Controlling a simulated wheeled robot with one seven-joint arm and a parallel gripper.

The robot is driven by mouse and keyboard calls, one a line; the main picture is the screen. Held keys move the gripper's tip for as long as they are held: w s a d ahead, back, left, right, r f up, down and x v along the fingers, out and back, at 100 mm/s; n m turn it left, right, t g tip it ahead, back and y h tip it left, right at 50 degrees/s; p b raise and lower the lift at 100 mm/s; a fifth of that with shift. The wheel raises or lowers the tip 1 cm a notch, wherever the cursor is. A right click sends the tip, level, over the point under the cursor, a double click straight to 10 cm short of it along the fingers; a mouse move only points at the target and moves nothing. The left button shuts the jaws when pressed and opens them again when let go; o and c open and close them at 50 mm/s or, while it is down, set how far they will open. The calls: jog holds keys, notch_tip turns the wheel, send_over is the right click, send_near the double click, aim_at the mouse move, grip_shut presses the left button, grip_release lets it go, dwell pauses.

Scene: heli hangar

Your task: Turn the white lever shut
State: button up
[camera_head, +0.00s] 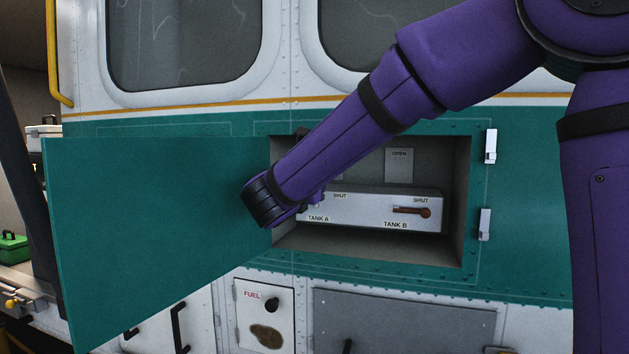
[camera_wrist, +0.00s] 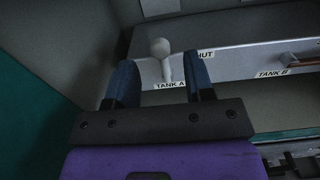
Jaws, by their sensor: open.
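The white lever (camera_wrist: 160,49) has a round knob on a short stem and stands at the TANK A label (camera_wrist: 170,85) in the wrist view. Its knob points up in that picture, and a SHUT label (camera_wrist: 205,54), partly hidden by a finger, is to its right. My gripper (camera_wrist: 160,75) is open, with one blue finger on each side of the lever's stem. I cannot tell whether either finger touches it. In the head view my arm hides most of the lever and the gripper; the TANK A label (camera_head: 318,218) shows beside my wrist.
A brown lever (camera_head: 411,211) lies sideways at TANK B on the same grey valve box (camera_head: 360,212). The box sits in a recess with side walls close around it. The green door (camera_head: 150,220) stands open on the left. An OPEN plate (camera_head: 399,164) is behind the box.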

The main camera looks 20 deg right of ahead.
jog(key=shift+x, duration=2.2)
jog(key=shift+s, duration=0.1)
grip_shut()
